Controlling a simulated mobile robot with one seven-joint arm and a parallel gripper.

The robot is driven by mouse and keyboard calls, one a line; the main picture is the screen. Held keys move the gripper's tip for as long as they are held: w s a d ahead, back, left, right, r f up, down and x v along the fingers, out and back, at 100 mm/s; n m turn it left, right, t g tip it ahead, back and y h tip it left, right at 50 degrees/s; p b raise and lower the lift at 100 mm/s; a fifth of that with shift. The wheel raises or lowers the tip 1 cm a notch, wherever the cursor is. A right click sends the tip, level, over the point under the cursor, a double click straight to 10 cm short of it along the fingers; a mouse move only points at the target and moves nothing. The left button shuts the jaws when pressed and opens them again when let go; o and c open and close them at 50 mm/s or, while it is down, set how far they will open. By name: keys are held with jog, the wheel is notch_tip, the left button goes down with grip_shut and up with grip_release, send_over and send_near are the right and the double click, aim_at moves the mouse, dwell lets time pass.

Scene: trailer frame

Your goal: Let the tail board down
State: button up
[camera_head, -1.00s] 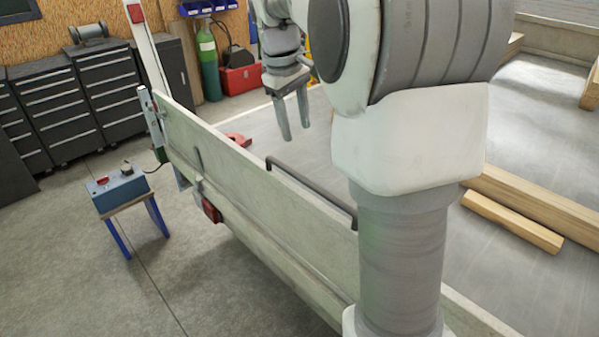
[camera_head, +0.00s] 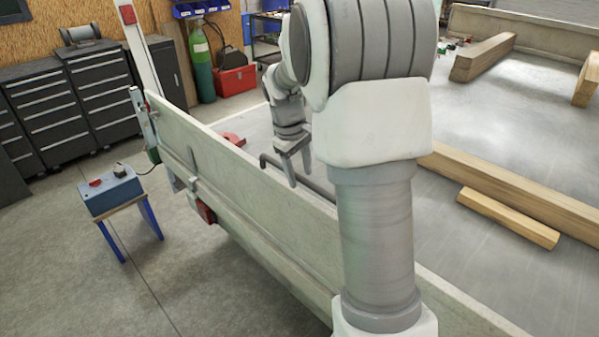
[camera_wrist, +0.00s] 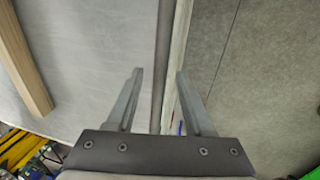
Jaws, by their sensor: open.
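The tail board (camera_head: 235,185) is a pale grey panel standing upright along the trailer's edge. A dark grab bar (camera_head: 323,192) runs along its inner top side, partly hidden by my arm. A metal latch (camera_head: 143,113) sits at the board's far left end, at the post; its state is too small to tell. My gripper (camera_head: 298,172) is open, pointing down at the bar. In the wrist view the bar (camera_wrist: 164,50) and the board's top edge (camera_wrist: 182,45) run between the spread fingers (camera_wrist: 160,72). I cannot tell whether the fingertips reach down around the bar.
Wooden beams (camera_head: 505,190) lie on the trailer floor (camera_head: 500,110) at right. A blue control box (camera_head: 110,190) stands on a small stool outside the board. The floor (camera_head: 190,280) beside the board is otherwise clear. Dark drawer cabinets (camera_head: 60,105) line the back wall.

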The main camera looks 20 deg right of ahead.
grip_shut()
dwell(1.4)
